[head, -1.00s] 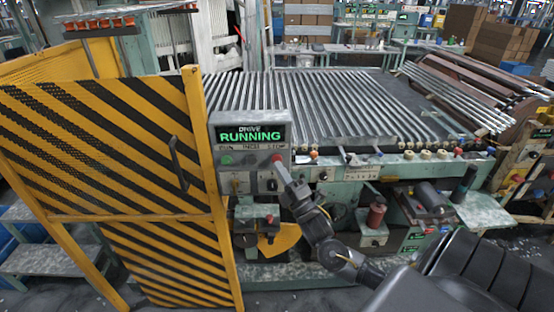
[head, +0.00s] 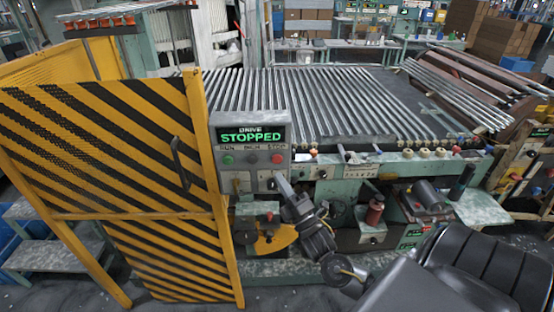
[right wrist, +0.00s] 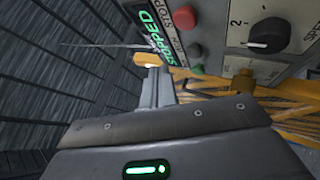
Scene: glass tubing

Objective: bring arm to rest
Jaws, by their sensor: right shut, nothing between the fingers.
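My right gripper (head: 279,179) is shut and empty, just below and in front of the grey drive control panel (head: 228,148). The panel's display (head: 251,136) reads "DRIVE STOPPED" in green. A red stop button (head: 277,158) and a green run button (head: 228,160) show on the panel. In the right wrist view the shut fingers (right wrist: 151,75) point toward the panel side, apart from the red button (right wrist: 196,52). A black knob (right wrist: 268,34) is at the upper right there. My left gripper is not in view.
A yellow and black striped gate (head: 110,150) with a handle stands at the left, close to the panel. The roller table (head: 330,100) lies behind. A red cylinder (head: 375,210) stands to the right of my arm. Floor shows at the front.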

